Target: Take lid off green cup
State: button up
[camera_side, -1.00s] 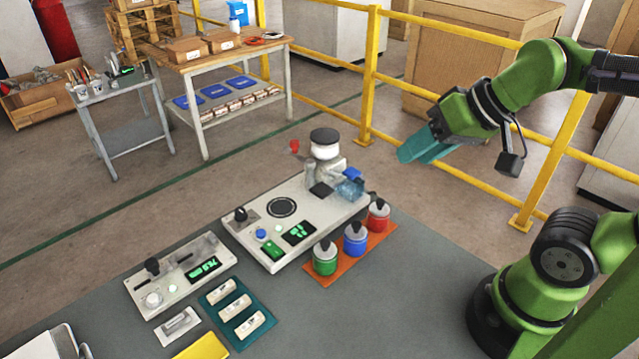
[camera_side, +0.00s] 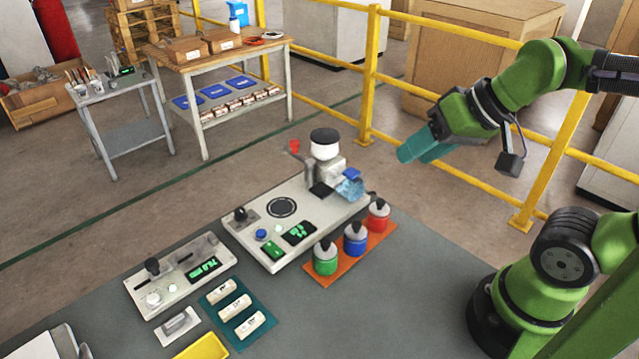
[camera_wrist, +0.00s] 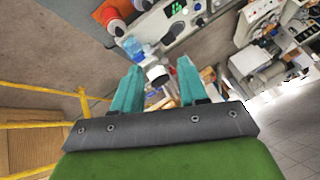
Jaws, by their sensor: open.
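The green cup (camera_side: 325,265) stands at the near left end of an orange tray (camera_side: 318,279) on the grey table. Its grey lid (camera_side: 324,249) with a dark knob sits on top of it. A blue cup (camera_side: 355,244) and a red cup (camera_side: 378,220), also lidded, stand beside it in a row. My gripper (camera_side: 419,152) is raised in the air above and to the right of the cups, well apart from them. In the wrist view my gripper (camera_wrist: 158,85) shows two teal fingers spread apart with nothing held. The green cup is not clearly visible there.
A white machine (camera_side: 283,208) with a display, knob and white-topped hopper stands left of the tray. A smaller device (camera_side: 180,275) and a teal tray of pale pieces (camera_side: 232,305) lie further left. The table right of the tray is clear. A yellow rail (camera_side: 369,75) runs behind.

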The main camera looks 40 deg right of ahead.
jog(key=shift+o, duration=0.7)
jog(key=n+g+h, duration=0.2)
jog(key=g, duration=0.4)
send_over(326, 242)
jog(key=f, duration=1.2)
jog(key=shift+s+a, duration=0.25)
jog(key=shift+s, duration=0.05)
jog(key=shift+w+d+f, duration=0.1)
jog(key=shift+w+f, duration=0.05)
jog(key=shift+f, duration=1.45)
jog(key=shift+w+d+f, duration=0.1)
jog(key=shift+f, duration=1.5)
